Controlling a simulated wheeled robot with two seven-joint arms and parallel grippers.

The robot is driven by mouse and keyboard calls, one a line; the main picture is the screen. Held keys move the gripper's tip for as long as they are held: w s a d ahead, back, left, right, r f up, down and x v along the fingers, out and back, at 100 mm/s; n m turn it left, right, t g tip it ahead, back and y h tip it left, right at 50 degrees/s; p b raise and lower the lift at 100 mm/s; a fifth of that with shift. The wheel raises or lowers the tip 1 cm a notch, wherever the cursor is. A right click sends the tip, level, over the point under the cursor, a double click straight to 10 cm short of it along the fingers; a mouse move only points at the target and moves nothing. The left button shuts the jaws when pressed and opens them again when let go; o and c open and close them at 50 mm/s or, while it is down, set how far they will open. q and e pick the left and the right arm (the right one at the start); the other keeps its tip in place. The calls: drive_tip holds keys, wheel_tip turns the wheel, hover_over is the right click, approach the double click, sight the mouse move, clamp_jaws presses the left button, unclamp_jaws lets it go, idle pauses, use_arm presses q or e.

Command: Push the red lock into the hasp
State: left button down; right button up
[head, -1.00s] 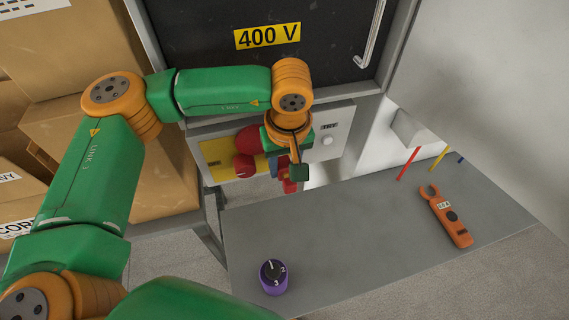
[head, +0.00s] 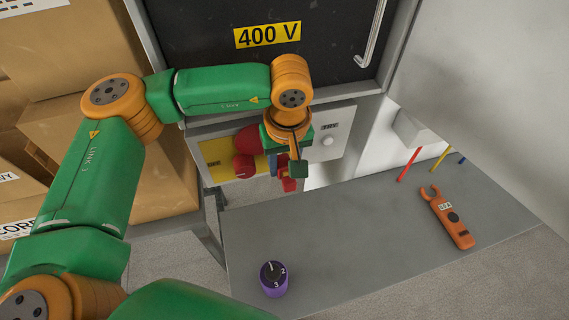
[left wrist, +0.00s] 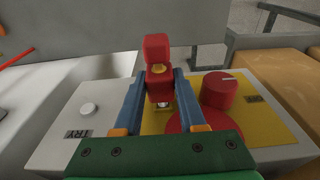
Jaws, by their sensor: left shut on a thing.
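The red lock (left wrist: 157,68) is held between the blue fingers of my left gripper (left wrist: 154,88) in the left wrist view. It stands out in front of the yellow plate (left wrist: 262,118). A small pale metal bit shows at the lock's lower end, over the plate; I cannot tell whether it is in the hasp, which is mostly hidden. In the head view my left gripper (head: 297,160) is at the front of the switch box, with part of the red lock (head: 288,184) showing below it. My right gripper is not in view.
A red rotary knob (left wrist: 219,90) on a red disc (left wrist: 197,124) sits close beside the gripper. A white button (left wrist: 88,110) marked TRY is on the box's other side.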

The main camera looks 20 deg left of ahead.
use_arm(q)
drive_tip(key=shift+w+a, duration=0.15)
drive_tip(key=shift+w, duration=0.1)
drive_tip(key=shift+c, duration=2)
unclamp_jaws()
drive_tip(key=shift+r, duration=0.25)
drive_tip(key=r, duration=0.1)
drive_tip(key=r+b, duration=0.1)
drive_tip(key=r, duration=0.1)
drive_tip(key=r+b, duration=0.1)
drive_tip(key=r, duration=0.1)
drive_tip(key=shift+s+d+r, duration=0.2)
drive_tip(key=shift+s+d, duration=0.1)
drive_tip(key=shift+s, duration=0.1)
drive_tip(key=shift+s+r, duration=0.1)
drive_tip(key=shift+r, duration=0.45)
